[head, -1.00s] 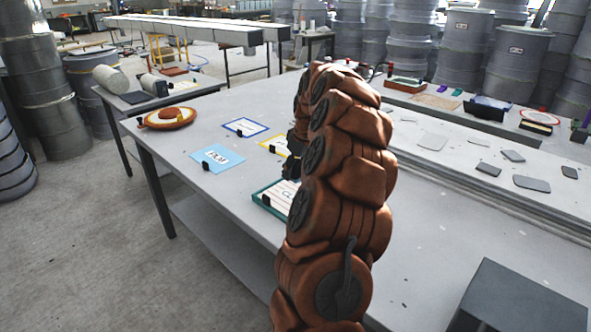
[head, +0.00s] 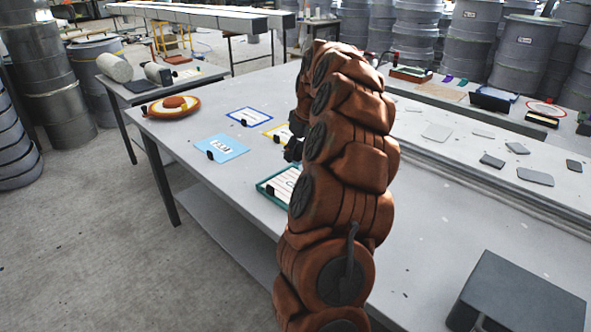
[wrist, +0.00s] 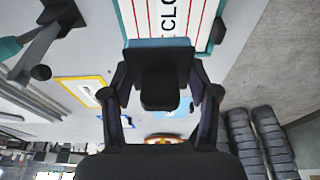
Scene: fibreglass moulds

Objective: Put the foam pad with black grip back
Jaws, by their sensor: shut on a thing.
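My gripper (wrist: 162,88) is shut on a black block-shaped grip (wrist: 160,92) in the wrist view. A flat dark blue-teal piece (wrist: 160,52) lies beyond the grip; it looks like the pad of the held foam pad. In the head view my arm hides most of the gripper (head: 294,146); only a dark bit shows above the table. A light blue card (head: 222,146), its lettering hard to read, lies on the table with a black block at its edge.
A teal-framed tray lettered "CLO" (head: 280,184) lies near my gripper. A blue-framed card (head: 249,117), a yellow-framed card (head: 280,132) and an orange dish (head: 174,107) are on the same table. A dark box (head: 515,290) stands at front right. Grey pieces lie on the right-hand surface.

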